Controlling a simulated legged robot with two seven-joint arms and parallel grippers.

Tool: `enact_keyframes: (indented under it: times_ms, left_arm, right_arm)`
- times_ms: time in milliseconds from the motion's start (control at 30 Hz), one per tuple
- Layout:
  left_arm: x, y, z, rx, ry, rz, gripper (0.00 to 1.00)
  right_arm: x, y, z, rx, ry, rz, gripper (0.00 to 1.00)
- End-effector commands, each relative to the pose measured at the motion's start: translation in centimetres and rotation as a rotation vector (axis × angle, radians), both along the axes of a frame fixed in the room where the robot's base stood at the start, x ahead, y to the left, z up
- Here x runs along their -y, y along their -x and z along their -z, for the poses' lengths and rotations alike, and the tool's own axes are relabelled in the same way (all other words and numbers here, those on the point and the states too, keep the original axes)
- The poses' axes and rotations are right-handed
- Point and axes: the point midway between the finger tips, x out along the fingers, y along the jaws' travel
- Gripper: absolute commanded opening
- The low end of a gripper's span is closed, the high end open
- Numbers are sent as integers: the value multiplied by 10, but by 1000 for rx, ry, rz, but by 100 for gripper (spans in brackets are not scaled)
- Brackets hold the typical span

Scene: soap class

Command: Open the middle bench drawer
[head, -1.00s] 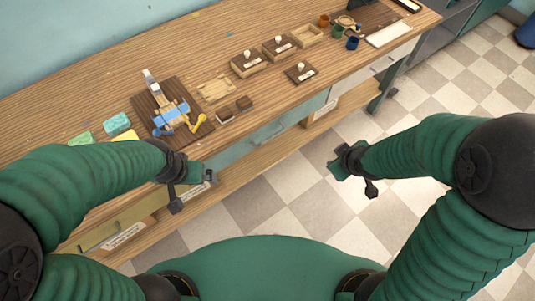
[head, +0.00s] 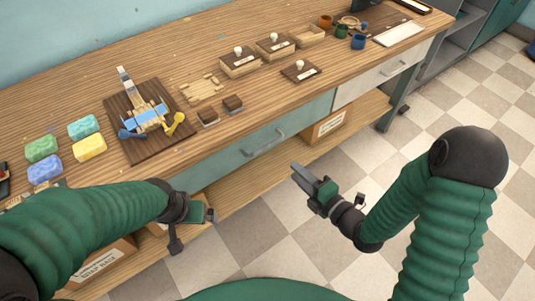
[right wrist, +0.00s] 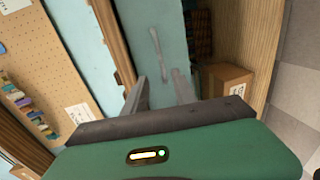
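The middle drawer (head: 225,162) has a pale teal front under the bench top and looks closed. Its metal bar handle (head: 265,143) faces the floor side. In the right wrist view, the handle (right wrist: 157,50) shows ahead of the fingers, on the drawer front (right wrist: 174,22). My right gripper (head: 299,174) is in front of the drawer, to the right of the handle and apart from it. Its two fingers (right wrist: 162,92) are spread with nothing between them. My left gripper (head: 208,214) is low by the bench's front edge; its finger gap cannot be made out.
The wooden bench top (head: 250,105) holds soap bars (head: 90,147), a dark board (head: 165,143) with a tool, and wooden boxes (head: 240,64). A white drawer (head: 375,80) is at the right. A cardboard box (head: 327,124) sits on the lower shelf. The checkered floor (head: 290,225) is open.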

Motion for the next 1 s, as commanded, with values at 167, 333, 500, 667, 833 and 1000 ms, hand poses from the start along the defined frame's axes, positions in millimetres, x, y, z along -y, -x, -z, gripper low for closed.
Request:
enact_keyframes:
  times_ms: [167, 333, 500, 667, 833, 1000]
  left_arm:
    - [0, 0, 49, -2, 0, 0, 100]
    - [-1, 0, 53, -1, 0, -1, 100]
    - [-1, 0, 62, -1, 0, -1, 100]
    - [-1, 0, 66, -1, 0, 0, 100]
    - [-1, 0, 67, -1, 0, 0, 100]
    - [-1, 0, 66, -1, 0, -1, 100]
  right_arm:
    - [-21, -22, 16, 5, 3, -5, 33]
    - [-46, -58, 18, -1, -2, -2, 33]
    - [-69, -91, 27, -2, -3, 0, 33]
    - [-85, -112, 31, -2, -1, 0, 33]
    - [-90, -119, 31, -3, 0, 0, 33]
    - [-89, -119, 31, -4, 0, 0, 33]
